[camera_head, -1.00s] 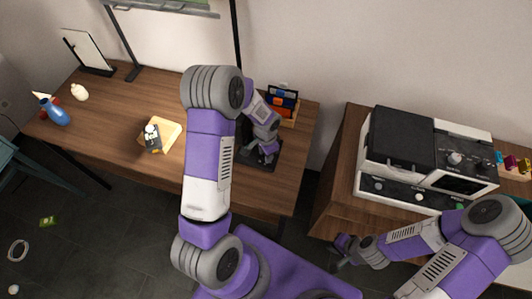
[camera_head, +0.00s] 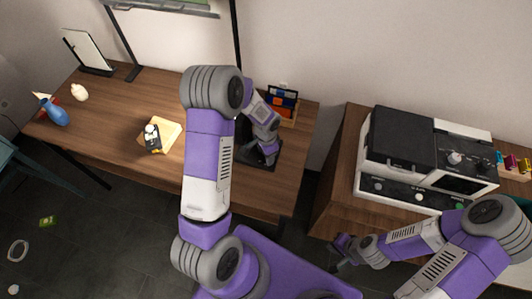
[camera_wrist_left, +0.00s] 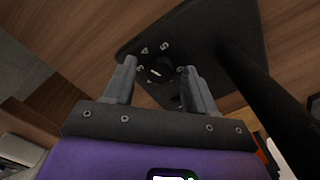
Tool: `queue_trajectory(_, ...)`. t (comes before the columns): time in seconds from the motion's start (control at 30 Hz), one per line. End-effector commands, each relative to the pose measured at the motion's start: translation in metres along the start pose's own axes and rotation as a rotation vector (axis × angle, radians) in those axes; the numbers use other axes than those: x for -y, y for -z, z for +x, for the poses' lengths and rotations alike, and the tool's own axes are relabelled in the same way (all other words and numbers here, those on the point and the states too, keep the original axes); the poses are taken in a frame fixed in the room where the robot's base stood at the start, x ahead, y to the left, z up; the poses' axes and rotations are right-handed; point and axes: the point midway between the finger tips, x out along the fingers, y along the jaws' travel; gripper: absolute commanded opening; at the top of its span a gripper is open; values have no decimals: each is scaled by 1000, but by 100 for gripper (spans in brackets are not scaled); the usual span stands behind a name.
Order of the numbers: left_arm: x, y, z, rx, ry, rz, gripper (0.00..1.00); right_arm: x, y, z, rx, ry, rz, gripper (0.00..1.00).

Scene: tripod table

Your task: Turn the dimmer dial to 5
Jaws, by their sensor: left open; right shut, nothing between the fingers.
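The dimmer dial (camera_wrist_left: 154,73) is a small round black knob with a white line, on a flat black base plate (camera_wrist_left: 195,30) with white marks around it. A mark that looks like a 5 and a small triangle sit beyond the dial in the left wrist view. My left gripper (camera_wrist_left: 159,68) is open, with a finger on each side of the dial; I cannot tell whether they touch it. In the head view the left gripper (camera_head: 266,153) is over the black base (camera_head: 252,163), and the dial is hidden there. My right gripper (camera_head: 340,252) is shut and empty, low beside the cabinet.
A black post (camera_wrist_left: 255,75) rises from the base close to the left gripper. A box of colored items (camera_head: 284,104) stands behind it. A yellow board (camera_head: 170,138) with a dark object lies on the wooden table (camera_head: 112,118). A machine (camera_head: 400,145) stands on the right cabinet.

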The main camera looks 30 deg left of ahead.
Motion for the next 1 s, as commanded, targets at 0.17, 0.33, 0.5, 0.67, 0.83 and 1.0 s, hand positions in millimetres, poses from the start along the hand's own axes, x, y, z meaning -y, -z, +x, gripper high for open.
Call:
queue_trajectory(0.17, 0, 1, -9, -3, 2, 0, 56, 1, 0, -2, 0, 0, 0, 0)
queue_trajectory(0.33, 1, 1, -39, -4, 3, 0, 56, 3, 0, -8, 0, 0, 0, 0)
queue_trajectory(0.5, 0, 0, -64, -2, 1, -1, 56, 5, -1, -13, 0, 0, 0, 0)
queue_trajectory(0.67, 0, 0, -75, 0, 0, 0, 56, 5, -1, -14, 0, 0, 0, 0)
queue_trajectory(0.83, 0, 0, -76, 0, 0, 1, 56, 5, -1, -14, 0, 0, 0, 0)
queue_trajectory(1.0, 0, 0, -77, 0, 0, -1, 56, 6, -1, -15, 0, 0, 0, 0)
